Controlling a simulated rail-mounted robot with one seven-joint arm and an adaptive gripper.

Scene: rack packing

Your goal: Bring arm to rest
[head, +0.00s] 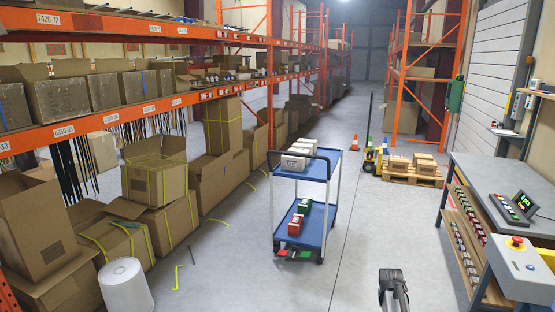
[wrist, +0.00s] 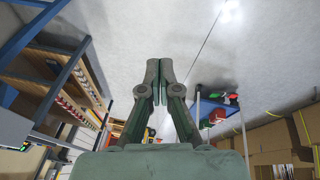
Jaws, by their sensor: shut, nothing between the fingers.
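My gripper (head: 391,274) shows at the bottom of the head view, right of centre, as a dark shape above the grey floor. In the wrist view my gripper (wrist: 159,68) points up the picture with its two fingertips together, shut and empty. Nothing touches the fingers, and only floor shows beyond the tips. Most of my arm is outside the head view.
A blue two-shelf cart (head: 300,232) with small boxes stands ahead, left of my gripper; it also shows in the wrist view (wrist: 212,105). A grey workbench (head: 490,180) is on the right. Orange racks (head: 150,112) and cartons line the left.

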